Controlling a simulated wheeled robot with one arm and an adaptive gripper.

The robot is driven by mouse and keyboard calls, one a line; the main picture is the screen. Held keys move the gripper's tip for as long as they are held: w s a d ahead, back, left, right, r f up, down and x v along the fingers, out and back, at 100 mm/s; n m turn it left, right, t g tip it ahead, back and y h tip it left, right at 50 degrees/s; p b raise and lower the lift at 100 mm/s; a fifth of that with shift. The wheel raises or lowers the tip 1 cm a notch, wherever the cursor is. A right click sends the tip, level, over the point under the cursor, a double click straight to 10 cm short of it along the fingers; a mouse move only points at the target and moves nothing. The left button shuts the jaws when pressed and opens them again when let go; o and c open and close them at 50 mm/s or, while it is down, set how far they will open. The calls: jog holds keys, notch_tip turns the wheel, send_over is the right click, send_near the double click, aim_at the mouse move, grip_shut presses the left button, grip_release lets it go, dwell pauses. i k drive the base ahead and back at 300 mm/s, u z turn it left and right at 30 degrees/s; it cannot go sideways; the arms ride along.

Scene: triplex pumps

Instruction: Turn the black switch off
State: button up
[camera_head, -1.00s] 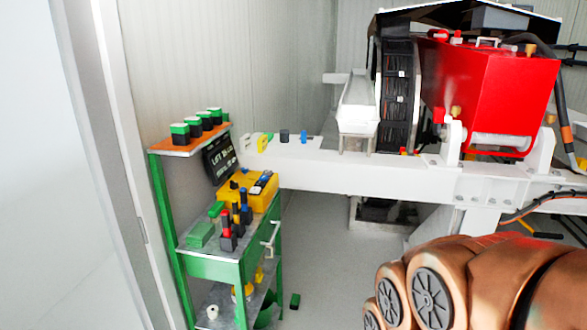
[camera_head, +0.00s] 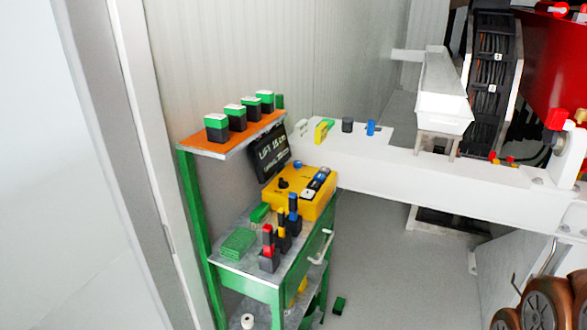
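A yellow control box (camera_head: 287,206) sits on the back part of the green cart's top. A small black knob-like switch (camera_head: 283,184) stands on the left part of the box's top face. Its exact setting is too small to read. A blue knob (camera_head: 297,165) is behind it, and white, blue and dark buttons lie to its right. A black display (camera_head: 270,153) with pale text stands behind the box, under the orange shelf. My gripper is not in view, and nothing is seen touching the box.
The green cart (camera_head: 247,288) stands against the wall. Red, yellow and blue-topped black handles (camera_head: 269,257) rise in front of the box. An orange shelf (camera_head: 230,143) with several green-topped blocks overhangs the back left. A white beam (camera_head: 420,167) runs right.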

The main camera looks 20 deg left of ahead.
aim_at(284, 185)
jog(key=u, duration=0.3)
jog(key=i, duration=0.7)
jog(key=u, duration=0.5)
